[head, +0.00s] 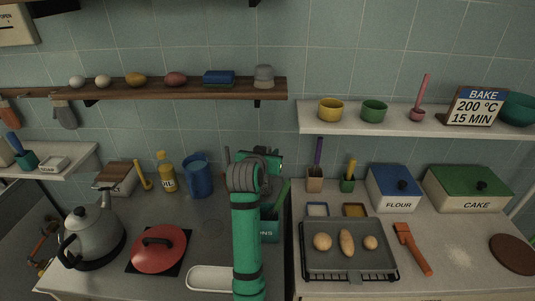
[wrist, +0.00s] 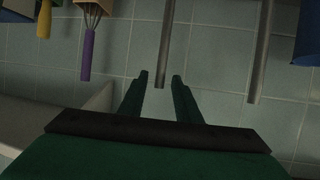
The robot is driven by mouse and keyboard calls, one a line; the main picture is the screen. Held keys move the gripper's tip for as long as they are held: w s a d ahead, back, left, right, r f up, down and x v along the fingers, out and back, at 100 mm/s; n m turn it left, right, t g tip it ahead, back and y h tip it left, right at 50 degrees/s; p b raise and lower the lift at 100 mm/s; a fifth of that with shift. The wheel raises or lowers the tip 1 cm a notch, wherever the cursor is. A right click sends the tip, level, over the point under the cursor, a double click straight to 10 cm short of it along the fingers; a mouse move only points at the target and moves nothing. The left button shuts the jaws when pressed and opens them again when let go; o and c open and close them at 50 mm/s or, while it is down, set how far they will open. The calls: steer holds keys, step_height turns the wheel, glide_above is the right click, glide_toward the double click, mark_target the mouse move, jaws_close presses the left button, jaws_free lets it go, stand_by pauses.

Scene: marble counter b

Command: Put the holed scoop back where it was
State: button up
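My gripper shows in the wrist view (wrist: 161,77), with its two dark green fingers apart. A grey rod-like handle (wrist: 162,45) ends in the gap between the fingertips in that view, with space on both sides. I cannot tell if it lies between them in depth. A second grey handle (wrist: 265,50) is to its right. No holed scoop head shows, so I cannot tell whether either handle is the scoop's. In the head view my arm hides the fingertips and part of a green holder (head: 269,230) lettered "NS"; a green handle (head: 283,194) rises by it.
A blue jug (head: 197,176) and yellow bottle (head: 167,172) stand left of my arm. A purple-handled tool in a holder (head: 314,184) stands right. A white shelf (head: 400,120) is above right, a wooden shelf (head: 180,90) above left. A baking tray (head: 349,262) lies in front right.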

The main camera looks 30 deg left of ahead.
steer(key=v, duration=1.2)
stand_by(0.3)
